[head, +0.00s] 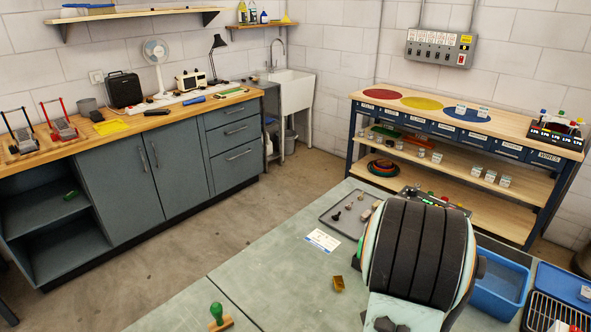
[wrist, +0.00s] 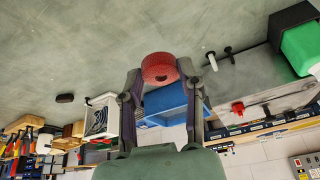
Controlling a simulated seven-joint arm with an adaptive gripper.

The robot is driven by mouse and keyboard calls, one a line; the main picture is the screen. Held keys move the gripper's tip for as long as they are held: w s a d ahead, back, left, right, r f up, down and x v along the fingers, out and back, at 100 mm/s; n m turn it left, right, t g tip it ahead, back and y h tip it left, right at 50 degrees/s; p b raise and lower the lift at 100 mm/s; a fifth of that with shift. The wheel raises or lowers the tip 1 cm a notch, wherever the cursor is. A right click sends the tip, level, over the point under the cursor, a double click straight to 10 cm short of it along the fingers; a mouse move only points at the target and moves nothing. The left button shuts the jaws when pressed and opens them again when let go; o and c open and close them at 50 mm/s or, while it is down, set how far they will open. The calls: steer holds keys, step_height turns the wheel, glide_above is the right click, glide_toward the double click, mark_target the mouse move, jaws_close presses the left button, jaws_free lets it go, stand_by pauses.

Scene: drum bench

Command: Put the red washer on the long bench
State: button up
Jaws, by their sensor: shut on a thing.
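My gripper (wrist: 160,75) is shut on the red washer (wrist: 158,66) in the wrist view. The washer is a thick red ring held between the two fingertips, with the grey-green table surface behind it. I cannot tell its height over that surface. In the head view my arm covers the gripper and the washer. A long bench (head: 105,132) with a wooden top and grey cabinets runs along the left wall, apart from my arm. Another wooden-topped bench (head: 340,92) with a blue frame stands at the back right.
The grey-green table (head: 270,262) holds a grey tray of small parts (head: 331,220), a white card (head: 322,240), a brass-coloured piece (head: 338,284) and a green-handled stamp (head: 217,315). A blue bin (head: 500,285) stands right of my arm. Open floor (head: 190,235) separates table and left bench.

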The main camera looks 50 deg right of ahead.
steer(key=w+a+r+n+t, duration=0.1)
steer(key=w+a+r+n, duration=0.2)
steer(key=w+a, duration=0.35)
steer(key=w+a+r+n+t, duration=0.1)
steer(key=w+a+r+n, duration=0.2)
steer(key=w, duration=0.7)
steer(key=w+a+r+n+t, duration=0.1)
steer(key=w+a+r+n, duration=0.3)
steer(key=w, duration=0.5)
steer(key=w+a+r+n+t+y, duration=0.1)
steer(key=w+a+r+n, duration=0.2)
steer(key=a, duration=0.7)
steer(key=w+a+r+n+t+y, duration=0.1)
steer(key=a+r+n+t+y, duration=0.3)
steer(key=a, duration=0.7)
steer(key=s+a+f+n+g+y, duration=0.2)
steer(key=s+a+f+n+g, duration=0.3)
steer(key=f+n, duration=0.75)
steer(key=s+a+f+n+g+y, duration=0.1)
steer(key=s+a+f+n+g, duration=0.3)
steer(key=s+a+f+n, duration=0.8)
steer(key=w+d+f+n, duration=0.1)
steer(key=w+d+f, duration=0.1)
steer(key=w+d+f+n, duration=0.2)
steer(key=w+d+f, duration=0.1)
steer(key=shift+d+f, duration=0.1)
steer(key=shift+f, duration=0.2)
